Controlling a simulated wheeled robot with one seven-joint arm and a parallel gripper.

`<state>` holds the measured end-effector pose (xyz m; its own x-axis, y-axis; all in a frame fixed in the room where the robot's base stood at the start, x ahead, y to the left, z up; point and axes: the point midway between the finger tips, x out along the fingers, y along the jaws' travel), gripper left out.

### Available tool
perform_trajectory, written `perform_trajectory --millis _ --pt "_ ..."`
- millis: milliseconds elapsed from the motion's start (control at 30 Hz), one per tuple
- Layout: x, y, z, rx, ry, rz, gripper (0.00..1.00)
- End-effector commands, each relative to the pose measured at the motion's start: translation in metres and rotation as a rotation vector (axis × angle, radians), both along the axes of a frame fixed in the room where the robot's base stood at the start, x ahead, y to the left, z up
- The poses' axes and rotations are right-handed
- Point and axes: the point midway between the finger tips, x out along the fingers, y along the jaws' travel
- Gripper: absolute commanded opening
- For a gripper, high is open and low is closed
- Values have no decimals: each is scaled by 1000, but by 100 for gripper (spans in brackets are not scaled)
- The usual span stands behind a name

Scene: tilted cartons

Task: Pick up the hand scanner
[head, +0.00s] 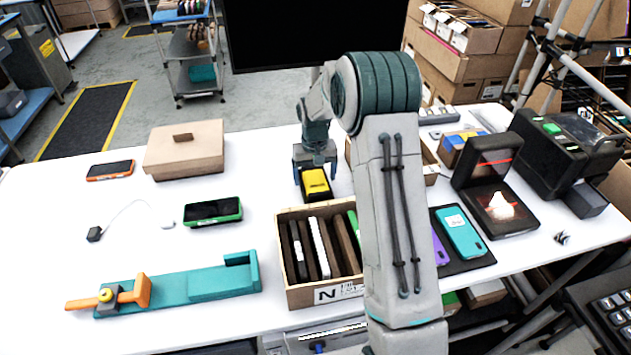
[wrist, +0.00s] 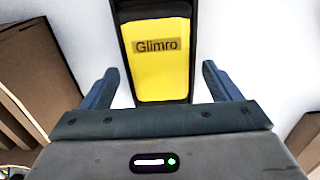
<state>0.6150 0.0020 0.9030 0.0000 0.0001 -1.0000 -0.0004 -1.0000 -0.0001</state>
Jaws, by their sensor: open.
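The hand scanner (head: 315,184) is a yellow and black device lying on the white table, just behind the open carton. In the wrist view its yellow face (wrist: 160,58) carries the word "Glimro". My gripper (head: 315,168) is above the scanner and points down at it. In the wrist view its two blue-grey fingers (wrist: 157,80) stand apart, one on each side of the scanner, with white table showing in the gaps. The jaws are open and hold nothing. The scanner's top end runs out of the wrist view, and its lower end is hidden behind my gripper body.
An open carton (head: 328,295) with upright devices stands in front of the scanner. Another carton (head: 430,165) is partly hidden behind my arm. A closed box (head: 185,155), a green-edged device (head: 213,211) and a teal fixture (head: 200,285) lie left.

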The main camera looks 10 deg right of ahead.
Motion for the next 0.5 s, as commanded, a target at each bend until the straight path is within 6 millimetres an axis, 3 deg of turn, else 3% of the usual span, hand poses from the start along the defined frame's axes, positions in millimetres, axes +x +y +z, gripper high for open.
perform_trajectory --millis 67,100,233,500 --pt "0 0 0 0 0 0 84" --pt "0 0 0 0 0 0 78" --pt "0 0 0 0 0 0 42" --pt "0 0 1 0 -1 1 40"
